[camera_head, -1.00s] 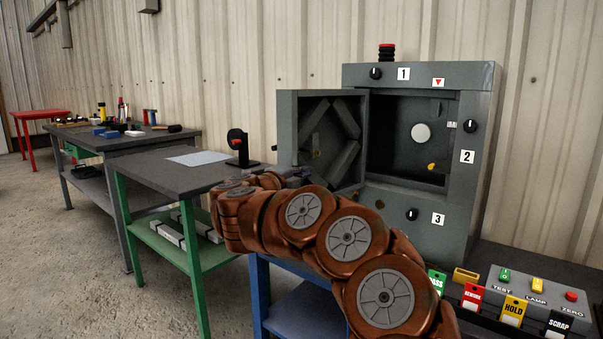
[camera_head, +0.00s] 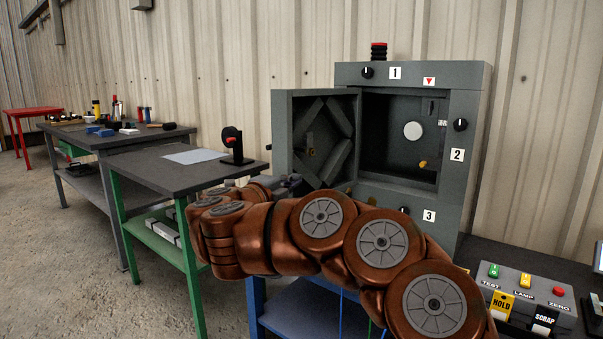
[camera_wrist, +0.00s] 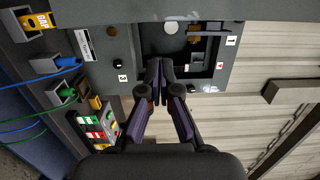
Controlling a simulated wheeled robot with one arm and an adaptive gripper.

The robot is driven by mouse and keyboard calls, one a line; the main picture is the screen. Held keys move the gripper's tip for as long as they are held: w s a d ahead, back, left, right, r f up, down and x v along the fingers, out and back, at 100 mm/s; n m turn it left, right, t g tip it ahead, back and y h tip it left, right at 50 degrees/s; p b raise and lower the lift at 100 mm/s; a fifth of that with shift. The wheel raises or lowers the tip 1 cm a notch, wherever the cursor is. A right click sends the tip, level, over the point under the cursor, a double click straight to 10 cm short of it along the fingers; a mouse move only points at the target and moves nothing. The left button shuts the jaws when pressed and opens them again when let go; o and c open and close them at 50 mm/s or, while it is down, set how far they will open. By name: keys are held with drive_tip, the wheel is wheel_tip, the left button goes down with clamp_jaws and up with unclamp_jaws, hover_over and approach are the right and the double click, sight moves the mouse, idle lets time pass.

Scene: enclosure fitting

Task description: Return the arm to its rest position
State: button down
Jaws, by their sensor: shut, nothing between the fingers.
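My arm (camera_head: 375,245) is bent across the lower middle of the head view, in front of the cabinet and benches. My gripper (camera_wrist: 162,68) shows in the wrist view with its two dark fingers together and nothing between them. In the head view it is mostly hidden behind the arm. The grey cabinet (camera_head: 470,110) stands against the wall with its door (camera_head: 282,135) swung open to the left. In the wrist view the gripper points toward the cabinet front (camera_wrist: 122,58); I cannot tell the distance.
A control box (camera_head: 535,285) with buttons sits at the lower right, with HOLD and SCRAP labels. A dark-topped bench (camera_head: 150,175) with a black stand (camera_head: 236,150) is at left. Blue (camera_wrist: 30,82) and green (camera_wrist: 30,128) cables show in the wrist view. Concrete floor (camera_head: 50,260) is clear at left.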

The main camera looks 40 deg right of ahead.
drive_tip(key=shift+v, duration=1.9)
drive_tip(key=shift+p, duration=0.3)
